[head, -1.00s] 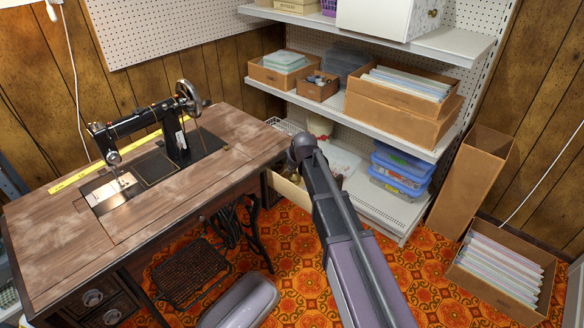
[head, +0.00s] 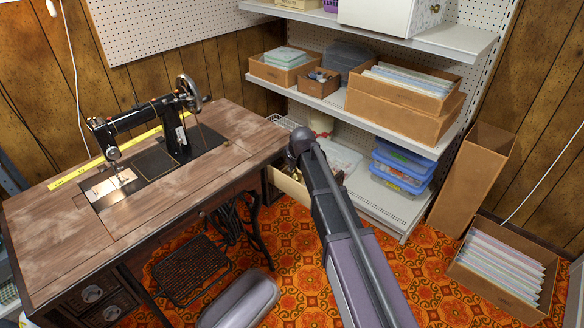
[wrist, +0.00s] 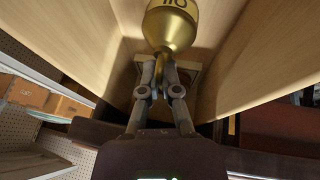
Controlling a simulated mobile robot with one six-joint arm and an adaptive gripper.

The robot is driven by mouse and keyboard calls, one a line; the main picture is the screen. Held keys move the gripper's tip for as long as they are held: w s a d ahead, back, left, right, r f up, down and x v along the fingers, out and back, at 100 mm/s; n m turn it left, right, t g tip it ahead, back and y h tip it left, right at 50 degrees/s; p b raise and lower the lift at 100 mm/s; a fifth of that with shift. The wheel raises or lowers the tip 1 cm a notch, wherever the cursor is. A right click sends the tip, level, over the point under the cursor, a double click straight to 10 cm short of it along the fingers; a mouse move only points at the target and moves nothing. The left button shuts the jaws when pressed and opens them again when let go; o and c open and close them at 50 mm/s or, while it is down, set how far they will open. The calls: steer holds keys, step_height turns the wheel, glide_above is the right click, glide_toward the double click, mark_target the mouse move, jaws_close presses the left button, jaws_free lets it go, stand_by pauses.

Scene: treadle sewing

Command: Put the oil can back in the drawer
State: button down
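The brass oil can (wrist: 172,26) is at the top of the wrist view, its lettering upside down and its narrow spout towards me. My gripper (wrist: 164,66) has its fingers close together around the spout. The can is between the pale wooden walls of the open drawer (wrist: 232,55); whether it touches the bottom is unclear. In the head view the drawer (head: 286,186) sticks out at the right end of the sewing table, partly behind my arm. My arm hides most of the gripper and can there.
The sewing table (head: 60,236) carries a black sewing machine (head: 180,130) and a yellow ruler. Shelves with boxes (head: 400,112) and blue plastic tubs (head: 402,165) stand behind the drawer. A cardboard box (head: 500,262) is at right. Patterned floor is open at centre right.

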steer(key=c, duration=0.8)
jaws_free()
steer(key=p+v, duration=1.1)
steer(key=v, duration=0.1)
steer(key=shift+d, duration=0.1)
stand_by(0.7)
steer(key=s+d+f+m+g+h, duration=0.1)
steer(key=s+d+m+g, duration=0.3)
steer(key=s+d+m, duration=0.7)
steer(key=s+d+h, duration=0.1)
steer(key=s+d, duration=0.9)
steer(key=s, duration=0.1)
steer(key=shift+f, duration=0.3)
